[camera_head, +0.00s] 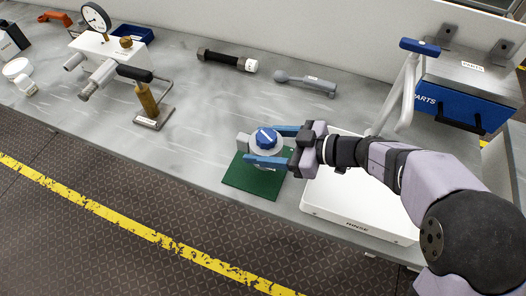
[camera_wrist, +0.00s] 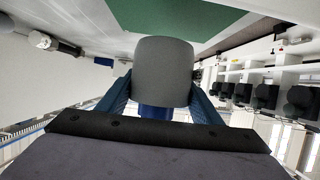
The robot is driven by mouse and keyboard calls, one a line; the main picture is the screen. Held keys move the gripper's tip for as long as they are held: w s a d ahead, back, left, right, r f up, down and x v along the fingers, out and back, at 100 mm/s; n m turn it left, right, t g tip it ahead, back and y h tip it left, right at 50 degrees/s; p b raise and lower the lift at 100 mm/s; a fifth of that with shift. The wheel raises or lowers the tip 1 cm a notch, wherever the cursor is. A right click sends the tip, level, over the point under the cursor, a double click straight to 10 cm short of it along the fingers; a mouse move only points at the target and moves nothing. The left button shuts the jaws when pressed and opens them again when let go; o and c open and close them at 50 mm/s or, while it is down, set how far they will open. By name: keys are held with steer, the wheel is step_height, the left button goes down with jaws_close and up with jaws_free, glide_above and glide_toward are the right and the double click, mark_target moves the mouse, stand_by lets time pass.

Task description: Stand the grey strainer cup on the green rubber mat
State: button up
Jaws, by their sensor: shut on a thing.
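The grey strainer cup (camera_head: 243,142) is held by my gripper (camera_head: 263,148), whose blue fingers close on it from two sides. I cannot tell whether the cup touches the mat.
A white tray (camera_head: 352,223) marked RINSE lies right of the mat, under my arm. A blue PARTS box (camera_head: 452,103) stands at the back right. Bench left of the mat is clear.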

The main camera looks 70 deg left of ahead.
steer(key=shift+f, duration=0.1)
steer(key=shift+f, duration=1.8)
steer(key=shift+f, duration=0.15)
steer(key=o, duration=1.1)
steer(key=shift+w+d+r, duration=0.1)
steer(key=shift+r, duration=0.1)
steer(key=b+v, duration=0.1)
steer(key=v, duration=1)
steer(key=shift+w+d+r, duration=0.15)
steer(key=shift+w+d, duration=0.05)
steer(key=shift+d, duration=0.05)
steer(key=shift+w, duration=0.1)
